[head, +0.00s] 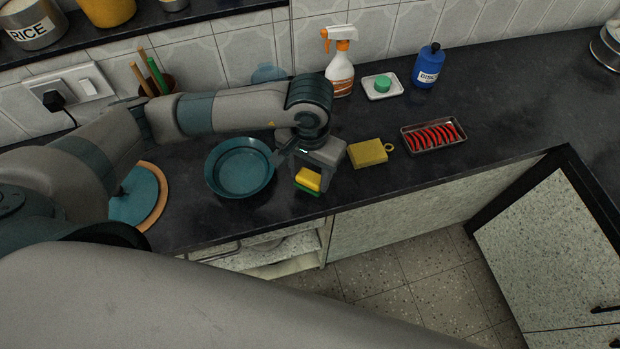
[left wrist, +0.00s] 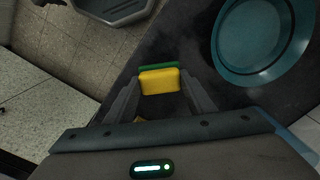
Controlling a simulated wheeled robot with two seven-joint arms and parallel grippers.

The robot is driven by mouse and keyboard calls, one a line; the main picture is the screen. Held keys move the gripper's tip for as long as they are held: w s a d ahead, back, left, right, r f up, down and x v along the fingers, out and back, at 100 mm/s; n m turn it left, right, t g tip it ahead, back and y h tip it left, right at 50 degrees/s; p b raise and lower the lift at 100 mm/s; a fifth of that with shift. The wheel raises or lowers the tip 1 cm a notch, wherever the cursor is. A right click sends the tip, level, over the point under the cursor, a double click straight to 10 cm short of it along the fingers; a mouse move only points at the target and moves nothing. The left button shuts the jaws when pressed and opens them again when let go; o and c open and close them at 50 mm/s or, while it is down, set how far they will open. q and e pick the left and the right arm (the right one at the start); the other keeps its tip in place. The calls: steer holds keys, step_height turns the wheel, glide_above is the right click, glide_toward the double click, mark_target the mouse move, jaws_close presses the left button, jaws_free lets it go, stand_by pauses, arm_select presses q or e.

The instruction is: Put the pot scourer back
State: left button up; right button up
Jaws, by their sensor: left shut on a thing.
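The pot scourer, a yellow block with a green layer (head: 308,181), is at the counter's front part, just right of the teal bowl. My left gripper (head: 310,172) reaches down over it and is shut on it. In the left wrist view the scourer (left wrist: 160,82) sits between the two fingers, its yellow face towards the camera and its green edge beyond. I cannot tell whether it touches the counter or is slightly above it. My right gripper is not in view.
Close by are the teal bowl (head: 240,167) and a yellow slab with a ring (head: 367,153). Further right is a tray of red pieces (head: 433,136). Behind stand a spray bottle (head: 340,75), a white dish (head: 398,93) with a green lump (head: 383,84), and a blue bottle (head: 428,67).

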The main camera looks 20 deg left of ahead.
mark_target(310, 177)
arm_select(q)
step_height(310, 177, down, 3)
steer(key=shift+s+r+p, duration=0.1)
steer(key=shift+p, duration=0.6)
steer(key=shift+f, duration=0.25)
steer(key=shift+f, duration=0.1)
steer(key=shift+b, duration=0.3)
steer(key=o, duration=1.2)
